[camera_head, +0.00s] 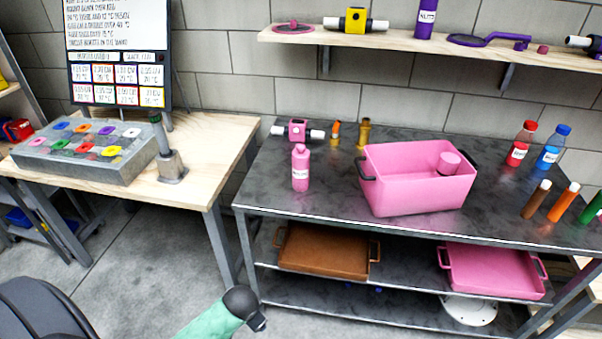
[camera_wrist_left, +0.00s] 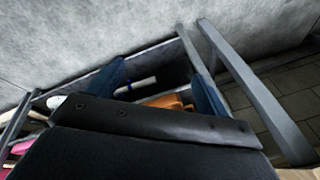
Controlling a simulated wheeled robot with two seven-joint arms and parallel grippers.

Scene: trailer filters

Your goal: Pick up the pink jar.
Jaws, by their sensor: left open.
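A pink bottle-shaped jar (camera_head: 300,170) with a pale label stands upright on the dark metal table (camera_head: 330,205), left of a pink crate (camera_head: 415,199). A short pink cylinder (camera_head: 449,163) shows inside that crate; I cannot tell which of the two is called the jar. A green and black part of my arm shows at the bottom of the head view, below and in front of the table and well apart from the jar. In the left wrist view my left gripper (camera_wrist_left: 160,76) is open, its dark fingers apart with nothing held. My right gripper is not in view.
A pink valve part (camera_head: 297,130) and small golden parts stand behind the jar. Several coloured bottles and tubes stand at the table's right. Brown (camera_head: 325,252) and pink (camera_head: 493,271) trays lie on the lower shelf.

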